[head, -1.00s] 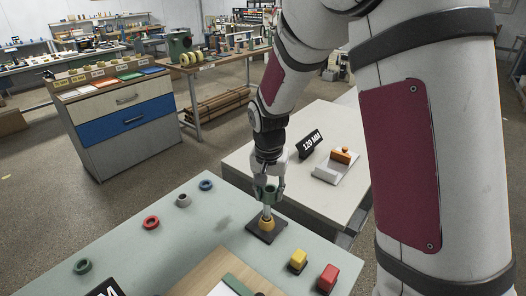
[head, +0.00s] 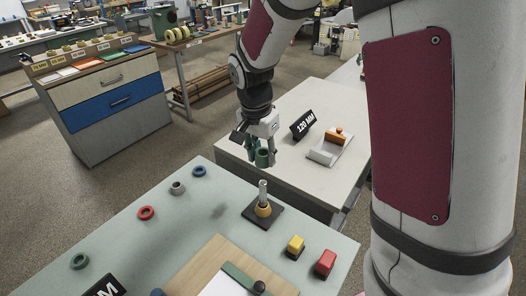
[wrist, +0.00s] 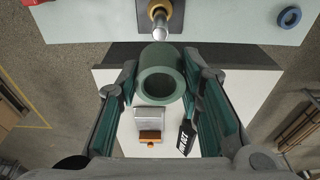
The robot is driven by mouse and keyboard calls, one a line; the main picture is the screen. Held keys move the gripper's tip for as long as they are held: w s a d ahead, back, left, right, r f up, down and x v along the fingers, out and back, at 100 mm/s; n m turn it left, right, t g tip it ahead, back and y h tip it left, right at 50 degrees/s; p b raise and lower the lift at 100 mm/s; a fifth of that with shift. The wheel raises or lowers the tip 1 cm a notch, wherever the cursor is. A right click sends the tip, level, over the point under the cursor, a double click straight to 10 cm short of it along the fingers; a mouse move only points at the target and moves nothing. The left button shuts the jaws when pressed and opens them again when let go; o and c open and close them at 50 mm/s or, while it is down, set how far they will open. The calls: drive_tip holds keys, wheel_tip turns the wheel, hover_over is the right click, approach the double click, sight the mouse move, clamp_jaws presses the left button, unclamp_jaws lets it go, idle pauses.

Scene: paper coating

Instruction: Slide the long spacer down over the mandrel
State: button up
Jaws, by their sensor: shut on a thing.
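The long spacer is a green hollow tube (head: 262,158), held with its open end showing in the wrist view (wrist: 161,71). My gripper (head: 261,151) is shut on it, with a finger on each side in the wrist view (wrist: 160,92). The mandrel (head: 263,191) is an upright silver rod on a dark square base (head: 274,220), with a yellow-orange collar (head: 263,209) around its foot. Its rod also shows in the wrist view (wrist: 160,29), beyond the spacer. The spacer is apart from the mandrel, up and behind it in the head view.
A blue ring (head: 199,171), grey ring (head: 177,188), red ring (head: 146,213) and green ring (head: 79,262) lie along the table's left. Yellow (head: 296,245) and red (head: 325,262) blocks stand right of a clipboard (head: 225,284). A 120 MM sign (head: 305,124) stands on the rear table.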

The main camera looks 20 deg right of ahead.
drive_tip(key=b, duration=0.2)
hover_over(263, 182)
drive_tip(key=shift+f, duration=2.8)
drive_tip(key=shift+f, duration=2.05)
drive_tip(key=o, duration=1.3)
drive_tip(key=shift+c, duration=0.2)
drive_tip(key=r, duration=0.3)
drive_tip(key=a+r, duration=0.1)
drive_tip(key=r, duration=0.3)
drive_tip(key=s+r, duration=0.1)
drive_tip(key=r, duration=0.2)
drive_tip(key=shift+a+r, duration=0.2)
drive_tip(key=shift+r, duration=0.05)
drive_tip(key=shift+a+r, duration=0.1)
drive_tip(key=shift+r, duration=0.65)
